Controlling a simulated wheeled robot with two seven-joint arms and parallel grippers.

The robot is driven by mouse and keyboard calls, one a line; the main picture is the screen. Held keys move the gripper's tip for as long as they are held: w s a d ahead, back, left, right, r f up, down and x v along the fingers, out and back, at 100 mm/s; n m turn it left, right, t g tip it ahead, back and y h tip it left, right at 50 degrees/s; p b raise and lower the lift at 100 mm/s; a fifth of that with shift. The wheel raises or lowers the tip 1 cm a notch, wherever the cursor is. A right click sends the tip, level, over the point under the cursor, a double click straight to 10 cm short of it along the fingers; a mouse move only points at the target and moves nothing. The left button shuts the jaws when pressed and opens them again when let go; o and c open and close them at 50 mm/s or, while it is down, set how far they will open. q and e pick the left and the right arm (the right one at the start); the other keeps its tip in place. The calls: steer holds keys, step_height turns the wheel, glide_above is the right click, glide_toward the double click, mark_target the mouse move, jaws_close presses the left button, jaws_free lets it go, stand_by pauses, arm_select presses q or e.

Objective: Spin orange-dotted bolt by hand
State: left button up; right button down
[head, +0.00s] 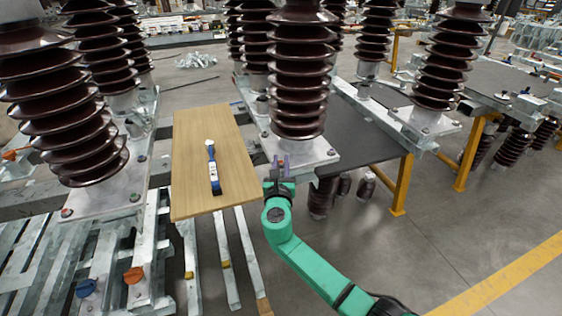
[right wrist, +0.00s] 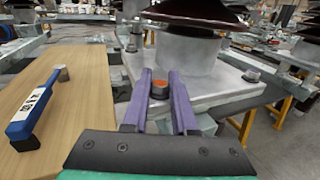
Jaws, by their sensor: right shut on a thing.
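The orange-dotted bolt (right wrist: 160,88) shows in the right wrist view at the near corner of a grey metal base plate (right wrist: 205,88). Its top is orange. My right gripper (right wrist: 163,84) has its two purple fingers on either side of the bolt and is shut on it. In the head view my right gripper (head: 280,165) reaches the near edge of the plate (head: 305,156) under the middle brown insulator (head: 298,70). The bolt cannot be made out there behind the fingers. My left gripper is not in view.
A wooden board (head: 190,150) lies left of my right gripper, with a blue-handled tool (head: 213,172) on it. Ribbed insulators stand close around. A blue cap (head: 86,288) and an orange cap (head: 133,275) are at lower left. The floor at right is open beyond a yellow leg (head: 402,185).

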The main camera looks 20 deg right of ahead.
steer(key=shift+m+h, duration=0.3)
steer(key=shift+h, duration=0.1)
steer(key=shift+r, duration=0.1)
steer(key=c, duration=0.7)
jaws_free()
steer(key=shift+w, duration=0.15)
steer(key=v, duration=1.4)
steer(key=shift+s+a, duration=0.15)
steer(key=shift+s, duration=0.15)
